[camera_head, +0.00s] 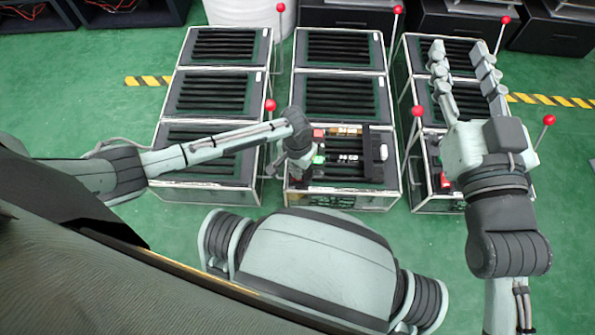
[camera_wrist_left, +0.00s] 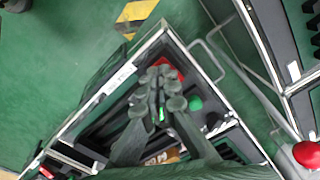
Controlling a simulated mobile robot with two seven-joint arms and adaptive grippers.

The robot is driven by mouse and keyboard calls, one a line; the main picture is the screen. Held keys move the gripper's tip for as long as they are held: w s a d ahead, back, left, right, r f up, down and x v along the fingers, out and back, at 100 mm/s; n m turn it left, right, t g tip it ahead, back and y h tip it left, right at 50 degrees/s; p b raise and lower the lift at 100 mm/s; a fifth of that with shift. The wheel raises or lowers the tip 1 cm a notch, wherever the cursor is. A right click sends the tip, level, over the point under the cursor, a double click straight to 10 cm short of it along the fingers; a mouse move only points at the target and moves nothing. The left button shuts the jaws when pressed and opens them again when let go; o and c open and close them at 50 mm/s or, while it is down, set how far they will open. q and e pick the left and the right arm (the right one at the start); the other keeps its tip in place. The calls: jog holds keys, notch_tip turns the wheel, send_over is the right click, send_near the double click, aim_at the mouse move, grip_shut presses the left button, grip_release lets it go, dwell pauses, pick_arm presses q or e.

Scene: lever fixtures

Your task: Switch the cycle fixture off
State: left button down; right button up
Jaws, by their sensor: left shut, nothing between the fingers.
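The middle front fixture (camera_head: 345,186) is a framed box with a dark slatted top, a red square (camera_head: 318,132) and a green one (camera_head: 319,159) near its left edge. I cannot tell which fixture is the cycle one; no name is readable. My left gripper (camera_head: 299,163) is shut and empty, over the left edge of this fixture. In the left wrist view, its fingertips (camera_wrist_left: 161,83) overlap the red part (camera_wrist_left: 173,71), with the green part (camera_wrist_left: 195,103) just beside; I cannot tell whether they touch. My right gripper (camera_head: 459,47) is open over the right-hand fixtures.
Red-balled levers stand beside the fixtures, including one left of the middle front box (camera_head: 270,105) and one to its right (camera_head: 417,110). A red ball (camera_wrist_left: 307,153) shows at lower right in the left wrist view. Green floor (camera_head: 75,95) is clear at left.

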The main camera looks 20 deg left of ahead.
pick_arm(q)
jog(key=shift+f+b, duration=0.3)
jog(key=shift+f, duration=0.3)
dwell(0.3)
notch_tip(320, 180, up, 7)
jog(key=p, duration=0.8)
dwell(0.6)
